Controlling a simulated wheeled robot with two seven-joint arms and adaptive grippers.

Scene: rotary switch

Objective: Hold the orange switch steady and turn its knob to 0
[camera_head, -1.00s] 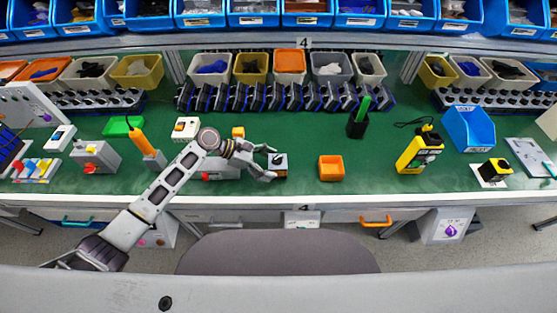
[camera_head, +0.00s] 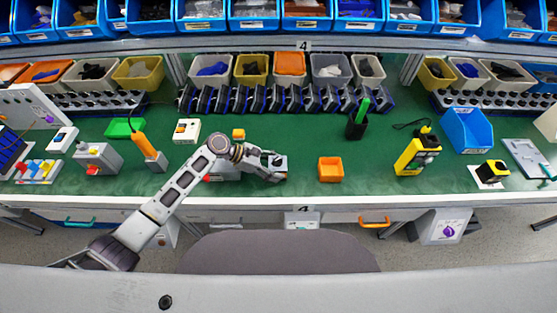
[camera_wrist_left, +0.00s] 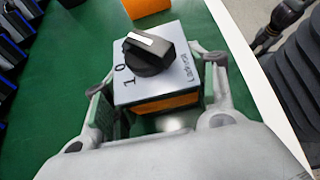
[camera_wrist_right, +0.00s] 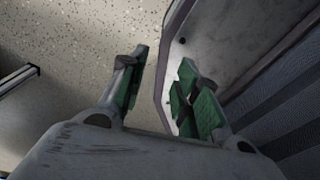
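The switch (camera_head: 280,172) stands on the green worktop. In the left wrist view it is a box with a grey top (camera_wrist_left: 181,88), an orange lower part (camera_wrist_left: 166,103) and a black knob (camera_wrist_left: 150,55) with a white pointer stripe. The stripe runs to the upper left; printed marks, 1 and 0 among them, lie left of the knob. My left gripper (camera_head: 272,168) is open around the box, one finger on each side; firm contact is not visible. My right gripper (camera_wrist_right: 163,66) is open and empty over the floor, out of the head view.
A yellow device (camera_head: 417,155) and a black cup with a green item (camera_head: 357,124) are further right. A grey box with a red button (camera_head: 222,170) lies behind my left arm. The worktop's front edge is close.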

